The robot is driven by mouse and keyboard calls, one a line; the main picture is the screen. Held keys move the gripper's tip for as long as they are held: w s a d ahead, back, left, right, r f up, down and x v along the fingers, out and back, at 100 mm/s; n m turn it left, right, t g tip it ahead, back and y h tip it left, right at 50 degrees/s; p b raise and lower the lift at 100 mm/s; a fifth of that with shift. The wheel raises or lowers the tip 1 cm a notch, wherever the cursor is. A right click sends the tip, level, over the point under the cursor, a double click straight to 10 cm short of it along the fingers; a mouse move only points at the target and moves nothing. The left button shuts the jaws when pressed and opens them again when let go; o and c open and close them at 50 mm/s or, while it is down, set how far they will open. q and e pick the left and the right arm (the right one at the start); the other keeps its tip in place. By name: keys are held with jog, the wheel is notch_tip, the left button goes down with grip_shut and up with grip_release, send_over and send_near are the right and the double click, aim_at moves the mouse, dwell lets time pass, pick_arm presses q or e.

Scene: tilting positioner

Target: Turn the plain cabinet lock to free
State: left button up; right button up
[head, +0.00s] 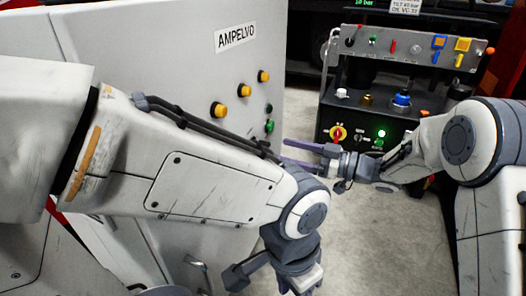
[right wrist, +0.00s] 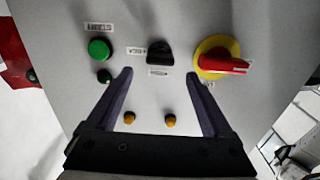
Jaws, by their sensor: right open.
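My right gripper (head: 290,153) points left toward the pale cabinet (head: 160,55) marked AMPELVO. In the right wrist view the gripper (right wrist: 160,76) is open and empty, its two dark fingers facing a grey panel (right wrist: 150,85). A plain black knob (right wrist: 160,53) sits on that panel, just beyond and between the fingertips, and nothing grips it. Labels beside and below the knob are too blurred to read, so I cannot tell its set position. My left gripper (head: 272,277) hangs low at the bottom of the head view, its fingers apart and empty.
On the panel are a green button (right wrist: 99,49), a red handle on a yellow disc (right wrist: 222,64) and small orange lights (right wrist: 170,121). A dark control console (head: 365,105) with coloured buttons stands behind my right gripper. Grey floor (head: 300,110) shows between cabinet and console.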

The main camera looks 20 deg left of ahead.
aim_at(268, 148)
jog(key=a+b, duration=0.2)
jog(key=a, duration=0.4)
jog(key=shift+w+f, duration=0.1)
jog(key=shift+f, duration=0.05)
jog(key=shift+a, duration=0.6)
grip_shut()
